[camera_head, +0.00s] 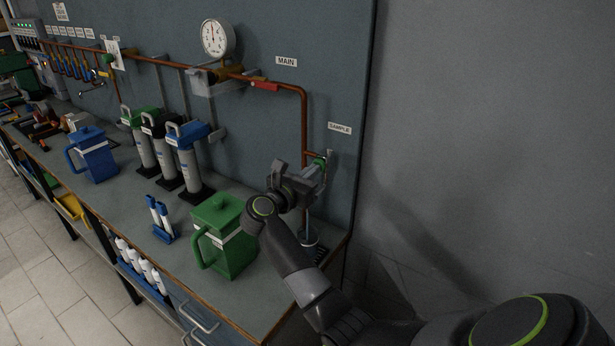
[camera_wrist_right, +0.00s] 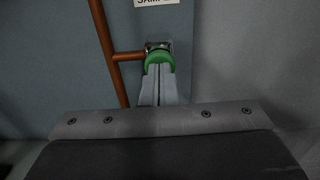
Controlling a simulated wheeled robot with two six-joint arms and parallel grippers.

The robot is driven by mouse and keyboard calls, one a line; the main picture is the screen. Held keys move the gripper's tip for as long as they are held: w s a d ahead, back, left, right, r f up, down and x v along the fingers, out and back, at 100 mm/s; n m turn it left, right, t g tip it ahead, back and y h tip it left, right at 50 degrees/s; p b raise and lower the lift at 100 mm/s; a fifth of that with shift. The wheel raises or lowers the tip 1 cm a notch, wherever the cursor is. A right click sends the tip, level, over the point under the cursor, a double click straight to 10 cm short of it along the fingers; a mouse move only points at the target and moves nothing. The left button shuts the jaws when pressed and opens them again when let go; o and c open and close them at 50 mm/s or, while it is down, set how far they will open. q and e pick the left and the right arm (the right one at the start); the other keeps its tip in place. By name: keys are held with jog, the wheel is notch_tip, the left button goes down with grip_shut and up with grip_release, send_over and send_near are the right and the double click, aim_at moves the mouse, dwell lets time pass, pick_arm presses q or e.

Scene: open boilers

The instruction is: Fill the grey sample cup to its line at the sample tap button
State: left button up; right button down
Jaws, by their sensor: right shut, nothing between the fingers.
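The green sample tap button (camera_head: 319,163) sits under the SAMPLE label at the right end of the copper pipe; it also shows in the right wrist view (camera_wrist_right: 159,58). My right gripper (camera_head: 318,172) is shut and empty, its fingertips at the button, touching or very close to it. In the right wrist view the closed fingers (camera_wrist_right: 158,84) point straight at the button's lower part. The grey sample cup (camera_head: 314,251) seems to stand at the bench's right end below the tap, partly hidden by my right arm. Its fill level cannot be seen. My left gripper is not in view.
A green jug (camera_head: 222,240) stands close left of my right arm. A pressure gauge (camera_head: 216,38) hangs above. The floor at lower left is clear.

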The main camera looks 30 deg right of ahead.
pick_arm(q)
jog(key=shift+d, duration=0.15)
pick_arm(e)
jog(key=shift+w+d+r, duration=0.1)
jog(key=shift+d+r, duration=0.05)
jog(key=shift+r, duration=0.35)
dwell(0.8)
jog(key=shift+f, duration=0.1)
dwell(3.5)
jog(key=shift+f, duration=0.1)
jog(key=shift+a+f, duration=0.1)
jog(key=shift+a, duration=0.25)
pick_arm(q)
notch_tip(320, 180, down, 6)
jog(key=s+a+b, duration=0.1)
jog(key=b, duration=0.5)
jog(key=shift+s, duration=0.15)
pick_arm(e)
jog(key=v, duration=1.3)
jog(key=shift+s+a, duration=0.25)
jog(key=shift+a, duration=0.05)
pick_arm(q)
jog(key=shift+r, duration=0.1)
pick_arm(e)
jog(key=shift+f, duration=0.15)
